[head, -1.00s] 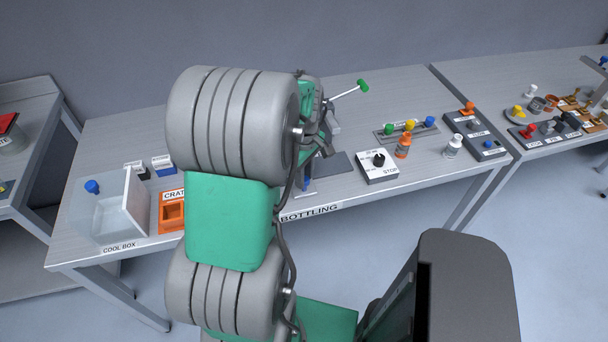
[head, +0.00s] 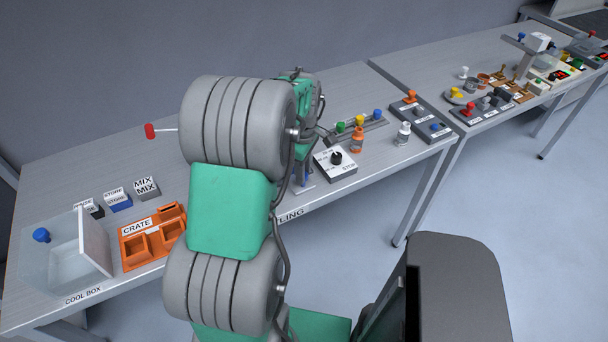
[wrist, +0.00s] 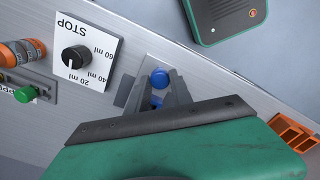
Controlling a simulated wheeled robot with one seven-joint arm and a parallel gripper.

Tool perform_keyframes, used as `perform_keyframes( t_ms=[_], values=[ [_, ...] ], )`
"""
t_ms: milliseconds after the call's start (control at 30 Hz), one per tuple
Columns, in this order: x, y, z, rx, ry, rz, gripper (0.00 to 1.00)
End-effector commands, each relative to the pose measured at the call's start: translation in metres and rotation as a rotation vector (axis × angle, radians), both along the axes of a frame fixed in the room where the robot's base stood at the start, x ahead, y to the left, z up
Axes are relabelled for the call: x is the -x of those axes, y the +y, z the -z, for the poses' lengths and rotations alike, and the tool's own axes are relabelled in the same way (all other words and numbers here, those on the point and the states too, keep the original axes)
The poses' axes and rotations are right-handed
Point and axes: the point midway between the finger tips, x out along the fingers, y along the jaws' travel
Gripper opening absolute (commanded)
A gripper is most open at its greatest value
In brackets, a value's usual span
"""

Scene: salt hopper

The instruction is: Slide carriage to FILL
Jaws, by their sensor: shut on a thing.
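A blue knob (wrist: 160,78) shows between the grey fingers of my gripper (wrist: 158,92) in the wrist view. My gripper is shut on it. A bit more blue shows just below the knob, between the fingers. In the head view a blue part (head: 303,176) shows low beside my arm, above the bottling table's front edge. My arm hides most of that spot, so I cannot make out the carriage's body or its track. No FILL label is readable.
A white dial box (head: 335,163) marked STOP stands close to the right of my gripper. At left are an orange crate (head: 152,236), a clear cool box (head: 65,262) and a red-ended lever (head: 150,131).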

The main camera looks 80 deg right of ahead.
Motion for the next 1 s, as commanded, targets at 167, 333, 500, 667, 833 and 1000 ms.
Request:
perform_keyframes(
  t_ms=[167,333,500,667,833,1000],
  values=[
    [0.001,-0.004,-0.002,0.009,0.001,-0.002,0.0],
    [0.003,-0.004,-0.002,0.011,0.001,0.002,0.28],
    [0.003,-0.004,-0.002,0.009,0.001,0.003,0.42],
    [0.002,-0.003,-0.001,0.007,0.001,0.001,0.48],
    [0.002,-0.003,-0.002,0.006,0.001,0.0,0.48],
    [0.002,-0.004,-0.022,0.01,0.001,0.0,0.48]
  ],
)
